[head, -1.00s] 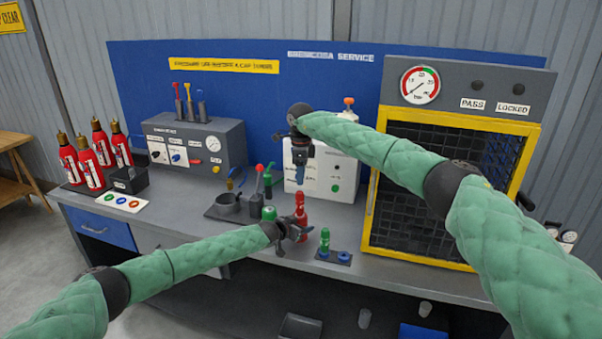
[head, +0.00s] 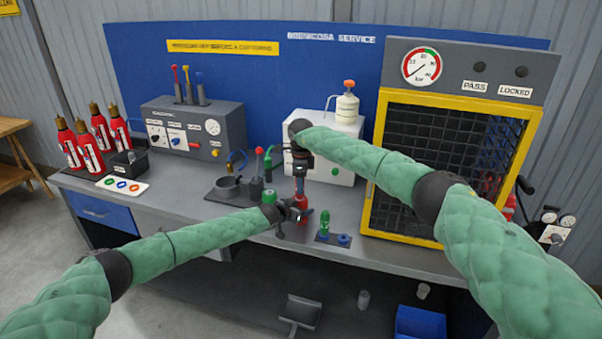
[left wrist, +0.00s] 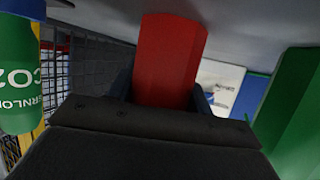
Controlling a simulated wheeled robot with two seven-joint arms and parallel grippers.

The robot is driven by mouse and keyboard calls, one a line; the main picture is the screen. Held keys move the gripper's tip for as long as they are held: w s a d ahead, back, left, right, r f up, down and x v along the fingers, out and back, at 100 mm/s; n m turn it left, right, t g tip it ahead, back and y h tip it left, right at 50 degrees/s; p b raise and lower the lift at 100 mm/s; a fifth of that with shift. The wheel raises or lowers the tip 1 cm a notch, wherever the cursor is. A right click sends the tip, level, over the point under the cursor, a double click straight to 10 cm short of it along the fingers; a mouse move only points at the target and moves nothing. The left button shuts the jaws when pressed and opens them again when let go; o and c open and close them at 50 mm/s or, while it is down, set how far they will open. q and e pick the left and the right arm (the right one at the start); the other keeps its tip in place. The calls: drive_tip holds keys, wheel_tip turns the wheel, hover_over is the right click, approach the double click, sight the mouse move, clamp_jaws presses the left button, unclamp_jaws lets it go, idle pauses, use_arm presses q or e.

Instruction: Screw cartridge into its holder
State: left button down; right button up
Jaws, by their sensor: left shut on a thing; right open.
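A small red holder (head: 302,204) stands upright near the front of the bench. My left gripper (head: 294,212) is shut on it from the left; in the left wrist view the red body (left wrist: 168,60) sits between the dark fingers. My right gripper (head: 300,178) is open, pointing down just above the red holder's top; whether it touches is hidden. A green cartridge (head: 325,222) stands on a small dark pad to the right of the holder. In the left wrist view a green cartridge marked CO2 (left wrist: 18,75) is at the left edge.
Blue rings (head: 344,239) sit beside the green cartridge. A green-topped item (head: 269,197) and a dark cup (head: 227,188) are left of the holder. A yellow-framed cage (head: 440,160) stands to the right, and a white machine (head: 335,150) behind. The bench front is mostly clear.

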drive_tip(key=shift+f, duration=0.65)
drive_tip(key=c, duration=1.2)
drive_tip(key=shift+o, duration=0.2)
drive_tip(key=m, duration=0.4)
drive_tip(key=shift+m, duration=0.3)
drive_tip(key=m, duration=0.3)
drive_tip(key=shift+s, duration=0.1)
drive_tip(key=o, duration=1.1)
drive_tip(key=shift+r, duration=0.1)
drive_tip(key=shift+r, duration=2.15)
drive_tip(key=shift+o, duration=0.3)
drive_tip(key=shift+a, duration=0.1)
